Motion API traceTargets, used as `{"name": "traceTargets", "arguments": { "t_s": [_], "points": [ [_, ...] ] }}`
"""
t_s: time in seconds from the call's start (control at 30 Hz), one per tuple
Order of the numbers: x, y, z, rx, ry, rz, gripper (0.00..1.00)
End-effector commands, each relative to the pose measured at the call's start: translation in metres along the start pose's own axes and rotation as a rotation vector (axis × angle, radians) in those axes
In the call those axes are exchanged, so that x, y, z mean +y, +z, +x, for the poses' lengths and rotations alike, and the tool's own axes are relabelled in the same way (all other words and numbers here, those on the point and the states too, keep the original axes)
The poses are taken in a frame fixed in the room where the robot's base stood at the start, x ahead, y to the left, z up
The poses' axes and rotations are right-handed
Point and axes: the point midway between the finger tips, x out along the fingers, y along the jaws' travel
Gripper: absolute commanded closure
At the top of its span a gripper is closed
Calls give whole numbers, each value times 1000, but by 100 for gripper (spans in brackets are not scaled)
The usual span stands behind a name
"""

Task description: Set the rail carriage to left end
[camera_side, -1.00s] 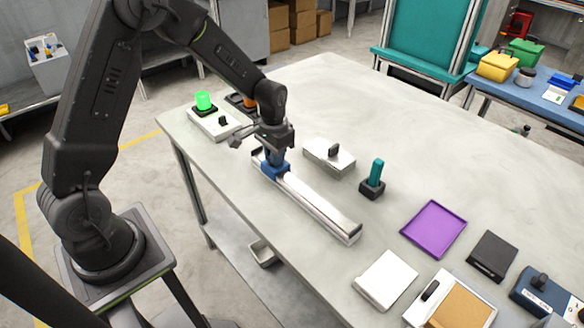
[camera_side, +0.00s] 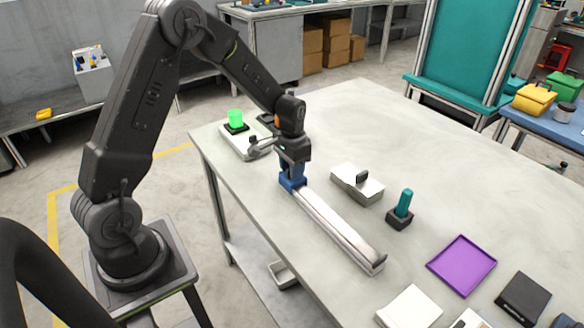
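The rail (camera_side: 338,224) is a long silver bar on the grey table, running from upper left to lower right. The blue rail carriage (camera_side: 290,182) sits at the rail's upper-left end, with no clear stretch of rail showing beyond it. The fingertips are small and partly merge with the dark wrist.
A box with a lit green lamp (camera_side: 236,121) stands left of my gripper. A silver switch box (camera_side: 357,184) and a teal-handled joystick (camera_side: 402,209) stand right of the rail. A purple tray (camera_side: 461,266) lies farther right. The table's back is clear.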

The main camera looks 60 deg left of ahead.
Motion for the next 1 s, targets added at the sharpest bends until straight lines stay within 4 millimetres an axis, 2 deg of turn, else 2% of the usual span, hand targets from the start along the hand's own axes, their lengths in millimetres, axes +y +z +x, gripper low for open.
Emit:
{"name": "traceTargets", "arguments": {
  "t_s": [0.17, 0.27, 0.7, 0.83, 1.0],
  "points": [
    [1, 0, -3, 0, 1, 0, 61],
    [1, 0, -13, 1, 1, 0, 61],
    [0, -1, -106, 4, -1, 0, 61],
    [0, 0, -125, 3, -1, 0, 61],
    [0, 0, -137, 0, 0, 0, 61]
  ]
}}
